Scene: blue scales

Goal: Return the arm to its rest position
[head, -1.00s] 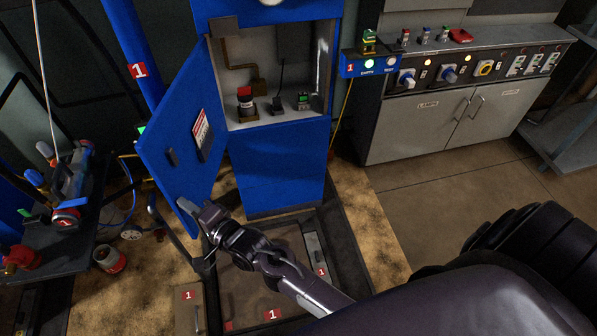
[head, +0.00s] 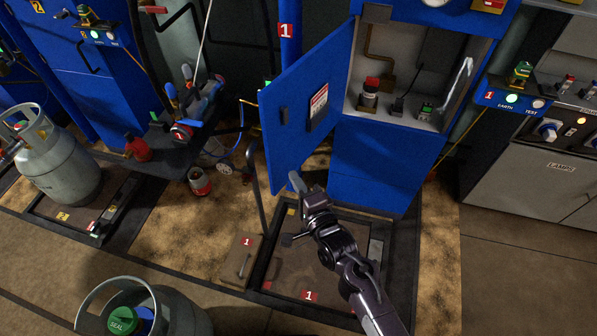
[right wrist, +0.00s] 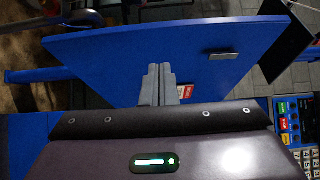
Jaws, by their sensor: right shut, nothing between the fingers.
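My right arm reaches in from the bottom of the head view over the floor platform (head: 265,278). Its gripper (head: 297,183) is shut and empty, in front of the lower edge of the open blue cabinet door (head: 297,125). In the right wrist view the grey fingers (right wrist: 158,84) are pressed together, with the blue door (right wrist: 150,55) filling the space beyond. I cannot tell whether they touch the door. My left gripper is in neither view.
The open blue cabinet (head: 375,165) holds a red-topped item (head: 369,92) and small devices on its shelf. A grey gas cylinder (head: 55,155) stands at left, another (head: 180,315) at the bottom. A grey control cabinet (head: 535,180) is at right. Brown floor at lower right is clear.

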